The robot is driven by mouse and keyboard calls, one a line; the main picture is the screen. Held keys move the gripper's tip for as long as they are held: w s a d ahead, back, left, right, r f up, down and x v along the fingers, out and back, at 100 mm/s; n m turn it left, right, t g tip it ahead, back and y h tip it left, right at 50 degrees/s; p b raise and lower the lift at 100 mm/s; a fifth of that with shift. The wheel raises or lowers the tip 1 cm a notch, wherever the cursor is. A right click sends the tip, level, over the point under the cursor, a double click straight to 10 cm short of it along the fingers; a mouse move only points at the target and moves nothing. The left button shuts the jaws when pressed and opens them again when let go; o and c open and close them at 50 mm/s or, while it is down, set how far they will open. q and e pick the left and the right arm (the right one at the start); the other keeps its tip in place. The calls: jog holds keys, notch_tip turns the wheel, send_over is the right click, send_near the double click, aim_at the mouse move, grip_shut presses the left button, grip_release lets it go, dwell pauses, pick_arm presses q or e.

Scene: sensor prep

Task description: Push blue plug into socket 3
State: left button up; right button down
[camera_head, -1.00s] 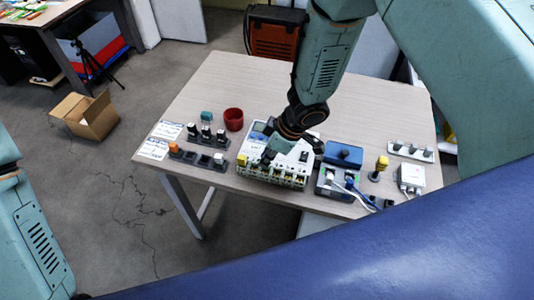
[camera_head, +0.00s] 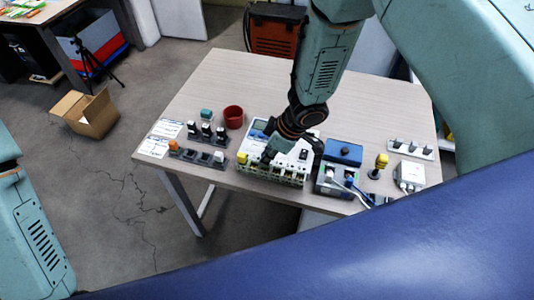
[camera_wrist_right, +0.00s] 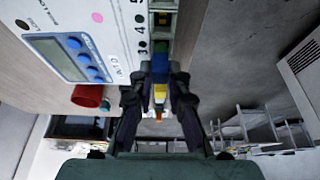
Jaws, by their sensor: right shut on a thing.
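The white device (camera_head: 290,155) with a row of sockets along its front edge sits at the table's near side. Its panel also shows in the right wrist view (camera_wrist_right: 112,40), with a screen, blue buttons and socket numbers including 3 and 4. My right gripper (camera_head: 268,157) is over the left part of the socket row. In the right wrist view my right gripper (camera_wrist_right: 160,85) is shut on the blue plug (camera_wrist_right: 159,66), at the socket row near number 3. How deep the plug sits is hidden. A yellow plug (camera_head: 242,158) is at the row's left end. My left gripper is out of view.
Dark racks with black-and-white plugs (camera_head: 206,131) and an orange plug (camera_head: 173,146) stand left of the device. A red cup (camera_head: 233,117) is behind. A blue-topped box (camera_head: 345,152) and a yellow-topped post (camera_head: 381,161) stand right. The table's back is clear.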

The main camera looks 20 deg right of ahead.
jog(key=shift+s+a+r+p, duration=0.1)
jog(key=shift+a+r+p, duration=0.1)
jog(key=shift+p, duration=0.15)
jog(key=shift+f, duration=0.1)
dwell(0.3)
dwell(0.3)
jog(key=shift+d+f, duration=0.1)
jog(key=shift+f, duration=0.2)
dwell(0.7)
jog(key=shift+f+p, duration=0.5)
jog(key=shift+p, duration=0.05)
dwell(1.2)
jog(key=c, duration=1.2)
grip_release()
